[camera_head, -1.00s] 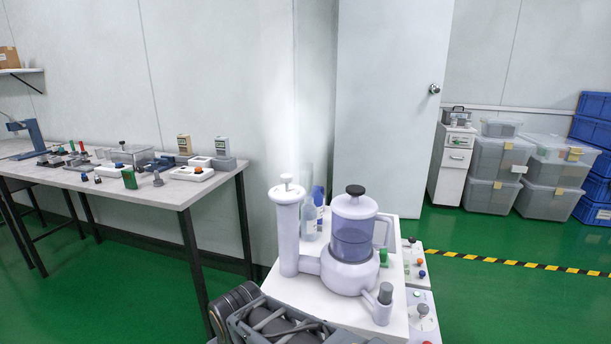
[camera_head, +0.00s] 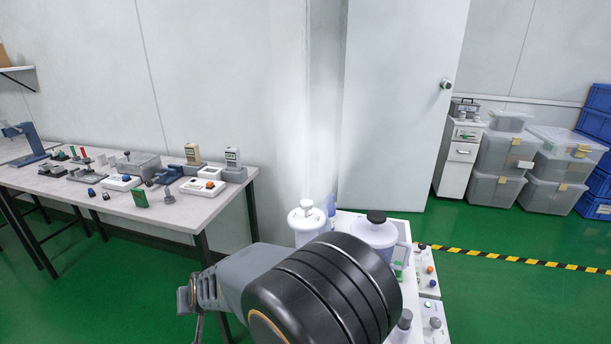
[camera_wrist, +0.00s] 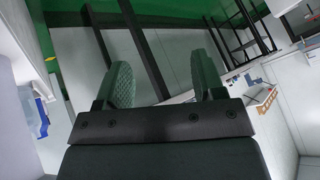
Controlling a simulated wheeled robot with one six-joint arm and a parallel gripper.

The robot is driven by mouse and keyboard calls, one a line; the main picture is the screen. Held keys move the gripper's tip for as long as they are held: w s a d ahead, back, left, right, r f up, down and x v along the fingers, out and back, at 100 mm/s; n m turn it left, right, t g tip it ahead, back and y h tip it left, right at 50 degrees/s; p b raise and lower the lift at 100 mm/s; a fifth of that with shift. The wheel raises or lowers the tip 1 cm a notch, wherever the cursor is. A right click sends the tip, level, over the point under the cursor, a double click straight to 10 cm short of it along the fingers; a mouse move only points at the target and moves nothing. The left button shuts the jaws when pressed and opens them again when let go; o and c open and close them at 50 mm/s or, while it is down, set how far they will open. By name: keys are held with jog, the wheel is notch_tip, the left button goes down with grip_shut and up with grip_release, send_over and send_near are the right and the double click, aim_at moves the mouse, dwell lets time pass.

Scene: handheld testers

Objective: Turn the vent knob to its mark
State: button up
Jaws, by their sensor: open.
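The apparatus on the white cart has a clear vessel with a pale lid (camera_head: 366,233) and a black knob (camera_head: 376,216) on top. A grey knob (camera_head: 405,318) shows lower on its right side. I cannot tell which of these is the vent knob, and no mark can be made out. A white cylinder (camera_head: 303,222) with a top button stands to the left of the vessel. My arm hides much of the apparatus. My gripper is open and empty in the wrist view (camera_wrist: 163,80), well away from the knobs, over to the left of the cart.
A table (camera_head: 160,215) with several small testers stands at the left. Small panels with coloured knobs (camera_head: 430,269) lie at the cart's right. Clear bins (camera_head: 500,155) and a white drawer unit (camera_head: 458,165) stand at the back right. Green floor lies open between.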

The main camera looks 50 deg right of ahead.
jog(key=w+d+r+m+t+h+p, duration=0.2)
jog(key=w+d+r+m+h+p, duration=0.15)
jog(key=w+d+r+p, duration=0.2)
jog(key=m+g+h+p, duration=0.75)
jog(key=h+p, duration=0.75)
jog(key=p, duration=0.4)
send_near(303, 206)
jog(key=shift+m, duration=0.3)
jog(key=d, duration=0.4)
jog(key=w+d+p, duration=0.1)
jog(key=d, duration=0.2)
jog(key=d+p, duration=0.1)
jog(key=d, duration=0.3)
jog(key=shift+w+d+r, duration=0.1)
jog(key=shift+w+d, duration=0.1)
jog(key=shift+d, duration=0.15)
jog(key=shift+c, duration=0.4)
jog(key=c, duration=0.8)
